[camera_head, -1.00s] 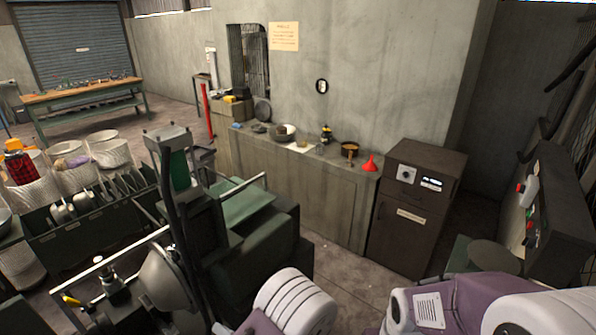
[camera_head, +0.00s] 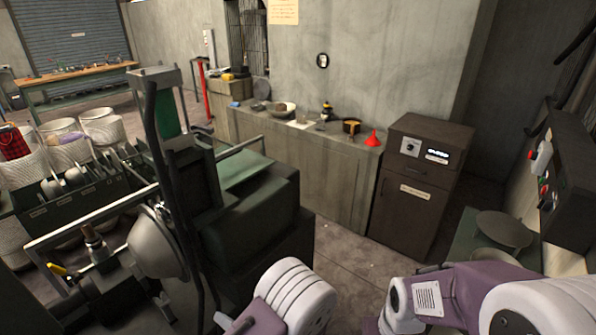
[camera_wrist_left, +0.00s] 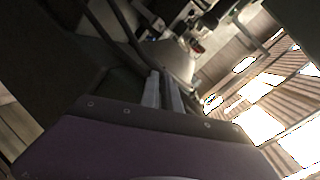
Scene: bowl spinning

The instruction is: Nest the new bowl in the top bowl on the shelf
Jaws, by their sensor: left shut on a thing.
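A grey metal bowl (camera_head: 153,250) is on its side at the lathe in the lower left of the head view. My left gripper (camera_head: 165,298) is at its lower rim, partly dark and hard to make out. In the left wrist view the two grey fingers (camera_wrist_left: 163,92) are shut on the pale bowl (camera_wrist_left: 175,62) at its edge. Whether the bowl still touches the lathe I cannot tell. My right arm shows at the lower right, but its gripper is out of sight. I cannot make out the shelf with the top bowl.
The green lathe (camera_head: 250,205) and its upright post stand close behind the bowl. White baskets (camera_head: 102,128) and a dark rack are at left. A counter (camera_head: 300,165) with a pale bowl (camera_head: 284,107), a brown cabinet (camera_head: 420,190) and round discs (camera_head: 503,228) lie beyond. Floor shows between counter and arms.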

